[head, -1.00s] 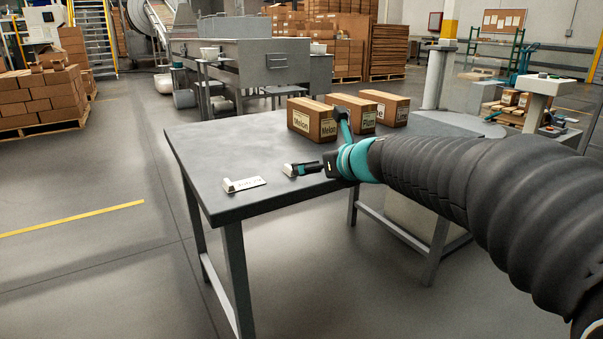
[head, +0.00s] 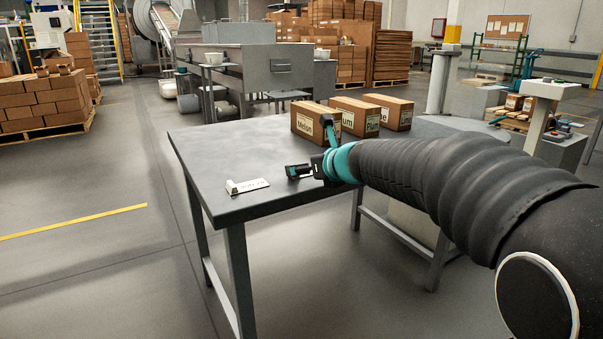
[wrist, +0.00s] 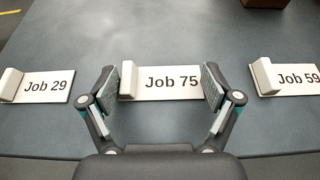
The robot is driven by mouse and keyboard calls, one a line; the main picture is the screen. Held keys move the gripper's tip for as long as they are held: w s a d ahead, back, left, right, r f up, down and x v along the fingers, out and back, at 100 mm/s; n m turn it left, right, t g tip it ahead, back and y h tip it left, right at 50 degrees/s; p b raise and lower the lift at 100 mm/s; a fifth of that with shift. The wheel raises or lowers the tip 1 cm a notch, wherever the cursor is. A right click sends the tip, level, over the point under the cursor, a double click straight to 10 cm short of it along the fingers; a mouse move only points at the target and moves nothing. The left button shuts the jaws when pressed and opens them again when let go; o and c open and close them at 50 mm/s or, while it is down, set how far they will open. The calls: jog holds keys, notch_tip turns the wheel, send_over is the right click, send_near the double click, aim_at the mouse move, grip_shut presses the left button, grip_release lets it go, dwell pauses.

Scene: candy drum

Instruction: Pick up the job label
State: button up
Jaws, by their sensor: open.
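Three white job labels, each with a raised white block at its left end, lie in a row on the table in the wrist view: Job 29 (wrist: 44,86) at left, Job 75 (wrist: 165,83) in the middle, Job 59 (wrist: 292,78) at right. My gripper (wrist: 161,86) is open, with one finger at each end of the Job 75 label and nothing held. Whether the fingers touch it I cannot tell. In the head view my gripper (head: 297,171) is low over the front of the table, right of one label (head: 247,186). The other labels are hidden there.
The grey table (head: 210,150) has free room at its back left. Cartons with fruit names, such as the Melon carton (head: 305,123) and the Plum carton (head: 362,122), stand in a row behind my gripper. The table's front edge is close to the labels.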

jog(key=c, duration=1.3)
jog(key=shift+f, duration=0.15)
grip_shut()
